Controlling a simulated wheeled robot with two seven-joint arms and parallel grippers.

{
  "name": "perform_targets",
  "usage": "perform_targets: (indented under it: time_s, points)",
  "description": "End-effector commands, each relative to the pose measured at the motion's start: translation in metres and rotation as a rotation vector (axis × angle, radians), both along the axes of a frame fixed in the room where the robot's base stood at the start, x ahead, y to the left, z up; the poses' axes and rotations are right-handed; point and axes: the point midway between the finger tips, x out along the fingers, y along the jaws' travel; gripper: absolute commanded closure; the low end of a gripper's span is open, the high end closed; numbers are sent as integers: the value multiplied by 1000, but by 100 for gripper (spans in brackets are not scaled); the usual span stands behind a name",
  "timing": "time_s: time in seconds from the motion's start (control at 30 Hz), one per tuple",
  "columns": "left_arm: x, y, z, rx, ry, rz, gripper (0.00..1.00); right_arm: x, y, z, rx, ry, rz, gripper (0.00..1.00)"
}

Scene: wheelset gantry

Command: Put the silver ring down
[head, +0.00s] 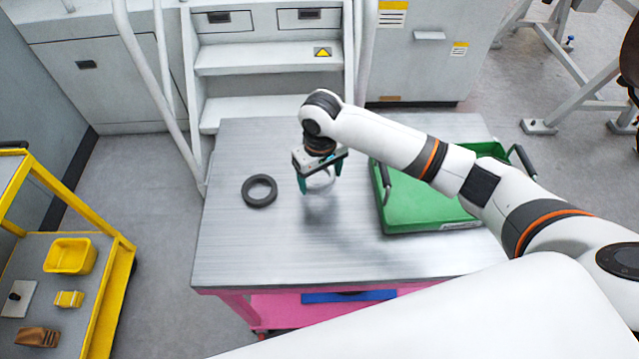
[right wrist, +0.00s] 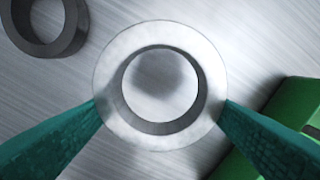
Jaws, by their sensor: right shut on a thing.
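The silver ring (right wrist: 195,62) is held flat between the two green fingertips of my right gripper (right wrist: 160,108) in the right wrist view. In the head view my right gripper (head: 320,183) is over the metal table top (head: 250,250), with the silver ring (head: 321,180) partly hidden between its fingers. A soft shadow lies on the table below the ring, so it appears to be a little above the surface. A dark grey ring (head: 259,191) lies flat on the table to the left of the gripper. My left gripper is not in view.
A green tray (head: 425,212) with dark handles stands on the table's right side, close to my right arm. The table's left and front areas are clear. White steps (head: 265,58) with rails stand behind the table. A yellow cart (head: 110,290) with small items stands at the left.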

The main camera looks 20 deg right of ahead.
Motion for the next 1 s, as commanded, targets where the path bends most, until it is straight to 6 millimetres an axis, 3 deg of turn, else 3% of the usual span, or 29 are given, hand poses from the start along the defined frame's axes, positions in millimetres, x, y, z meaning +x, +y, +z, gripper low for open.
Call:
perform_targets:
  time_s: [0.37,0.77,0.8,0.9,1.0]
  points:
    - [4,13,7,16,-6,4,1,0,0,-43,0,1,-1,47]
    - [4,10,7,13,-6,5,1,0,0,-49,0,-1,-1,47]
    - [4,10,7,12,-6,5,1,0,0,-49,0,-1,0,18]
    - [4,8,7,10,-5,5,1,0,0,-48,0,-1,0,2]
    - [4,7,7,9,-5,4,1,0,0,-48,0,-1,0,2]
